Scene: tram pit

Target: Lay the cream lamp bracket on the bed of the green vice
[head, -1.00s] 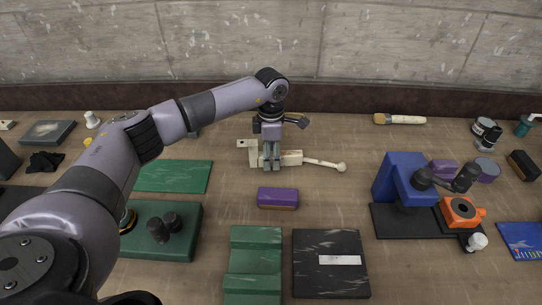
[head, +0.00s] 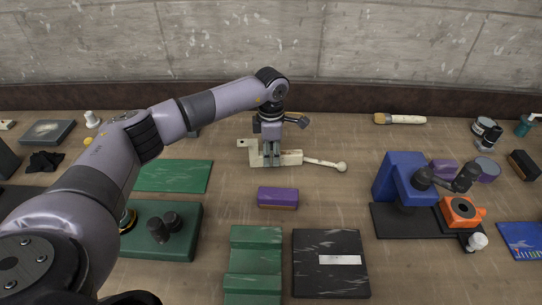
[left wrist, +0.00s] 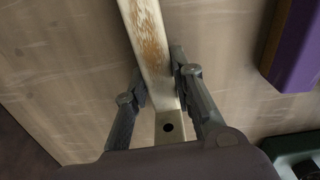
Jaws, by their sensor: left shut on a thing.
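The cream lamp bracket (head: 291,158) lies on the bench near the back, with a long thin arm ending in a round knob at the right. My left gripper (head: 271,160) points down over its left part and is shut on it. In the left wrist view, the bracket (left wrist: 149,45) shows as a cream bar with worn brown patches, between the fingers of my left gripper (left wrist: 160,88). A stepped green block (head: 254,262) at the front centre looks like the green vice; its bed is bare. My right gripper is not in view.
A purple block (head: 278,197) lies between bracket and green block. A black plate (head: 331,265) is right of the green block. A green base with dark knobs (head: 185,245) and a green sheet (head: 175,176) are left. A blue fixture (head: 398,178) stands right.

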